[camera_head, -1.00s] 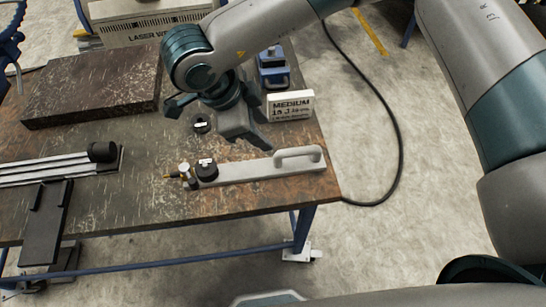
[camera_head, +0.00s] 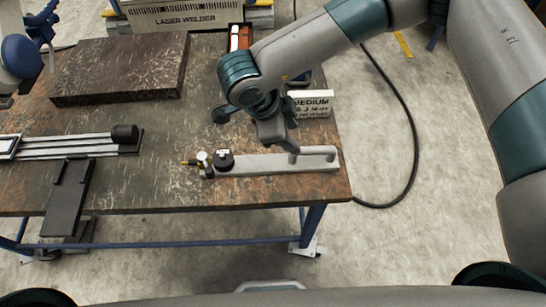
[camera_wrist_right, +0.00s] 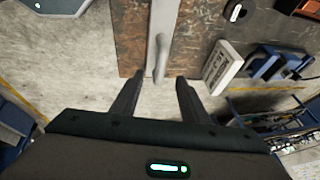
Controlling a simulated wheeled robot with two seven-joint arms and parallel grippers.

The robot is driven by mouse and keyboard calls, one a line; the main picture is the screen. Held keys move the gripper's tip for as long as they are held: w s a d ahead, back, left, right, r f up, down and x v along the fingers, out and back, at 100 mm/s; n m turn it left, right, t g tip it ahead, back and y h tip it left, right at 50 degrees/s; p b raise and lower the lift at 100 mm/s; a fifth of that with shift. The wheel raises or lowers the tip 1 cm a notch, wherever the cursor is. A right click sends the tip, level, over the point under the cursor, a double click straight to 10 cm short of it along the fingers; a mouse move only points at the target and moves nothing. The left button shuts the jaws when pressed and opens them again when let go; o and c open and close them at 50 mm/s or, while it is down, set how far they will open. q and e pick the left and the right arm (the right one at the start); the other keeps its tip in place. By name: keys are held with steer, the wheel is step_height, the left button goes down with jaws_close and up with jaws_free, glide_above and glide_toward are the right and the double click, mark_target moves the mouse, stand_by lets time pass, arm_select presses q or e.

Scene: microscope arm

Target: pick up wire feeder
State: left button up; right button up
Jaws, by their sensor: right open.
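A long grey bar-shaped device, which I take to be the wire feeder (camera_head: 270,165), lies on the front right of the workbench. It has a raised handle at its right end and a black knob, small gauge and brass tip at its left end. My right gripper (camera_head: 284,142) is above its right part, pointing down, open and empty. In the right wrist view the device's handle (camera_wrist_right: 160,58) lines up with the gap between the open fingertips (camera_wrist_right: 160,78). Contact is not visible. My left gripper is not in view.
The workbench (camera_head: 120,190) also holds a dark slab (camera_head: 120,65), a railed fixture (camera_head: 70,146), and a white box labelled MEDIUM (camera_head: 313,104) just behind the gripper. An orange box (camera_head: 240,38) sits at the back. A black cable (camera_head: 410,130) loops on the floor at right.

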steer(key=p, duration=0.2)
glide_above(303, 149)
steer(key=s+a, duration=0.2)
step_height(303, 149, down, 5)
steer(key=shift+w+d+f, duration=0.15)
steer(key=shift+w+f, duration=0.05)
steer(key=shift+f, duration=0.15)
steer(key=shift+w+d+f+p, duration=0.1)
steer(key=shift+w+f+p, duration=0.1)
steer(key=shift+f+p, duration=0.65)
steer(key=p+x, duration=0.2)
steer(key=shift+w+f, duration=0.2)
steer(key=shift+f, duration=0.05)
steer(key=shift+w+d+f, duration=0.1)
steer(key=shift+d+f, duration=0.05)
steer(key=shift+f, duration=0.3)
